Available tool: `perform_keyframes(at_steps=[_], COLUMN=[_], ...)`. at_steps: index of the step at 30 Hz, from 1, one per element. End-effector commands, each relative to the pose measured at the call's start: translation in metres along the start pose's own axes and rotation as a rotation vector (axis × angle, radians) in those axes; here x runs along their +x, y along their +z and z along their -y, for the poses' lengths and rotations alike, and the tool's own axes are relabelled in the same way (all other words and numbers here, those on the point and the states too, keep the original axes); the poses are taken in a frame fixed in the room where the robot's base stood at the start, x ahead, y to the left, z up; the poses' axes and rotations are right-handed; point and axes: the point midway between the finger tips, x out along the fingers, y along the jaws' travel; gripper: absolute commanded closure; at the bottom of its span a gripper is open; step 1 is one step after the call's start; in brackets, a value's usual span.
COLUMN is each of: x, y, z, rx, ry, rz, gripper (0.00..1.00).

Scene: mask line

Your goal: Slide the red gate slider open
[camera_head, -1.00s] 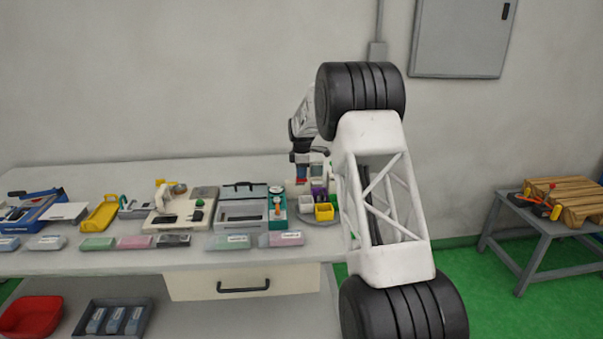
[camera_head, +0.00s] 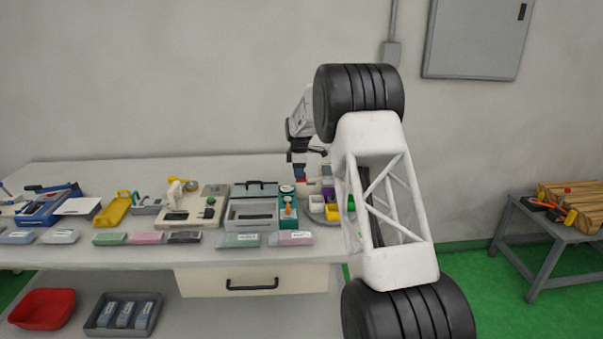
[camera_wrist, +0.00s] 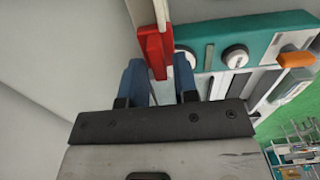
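The red gate slider (camera_wrist: 155,47) stands beside the teal station (camera_wrist: 262,38) in the wrist view, with a pale post just above it. My gripper (camera_wrist: 159,78) has its two blue fingers on either side of the slider's near end, close against it, and appears shut on it; the exact contact is hard to see. In the head view my gripper (camera_head: 299,165) hangs at the right end of the bench with a small red part (camera_head: 301,174) at its tips. The teal station (camera_head: 287,222) is just left of it there. My arm hides the bench further right.
Grey and cream devices (camera_head: 178,218) line the bench to the left, with flat packs (camera_head: 238,240) along the front edge.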

Motion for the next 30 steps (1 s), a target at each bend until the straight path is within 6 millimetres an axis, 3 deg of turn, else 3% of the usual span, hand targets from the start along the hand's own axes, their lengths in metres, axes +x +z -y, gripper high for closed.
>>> perform_keyframes(at_steps=[14,30], x=[-0.003,-0.061], y=[0.004,0.003], z=[0.000,0.000], rx=[0.003,0.002], ry=[-0.001,0.000], rz=[0.001,0.001], gripper=[0.62,0.62])
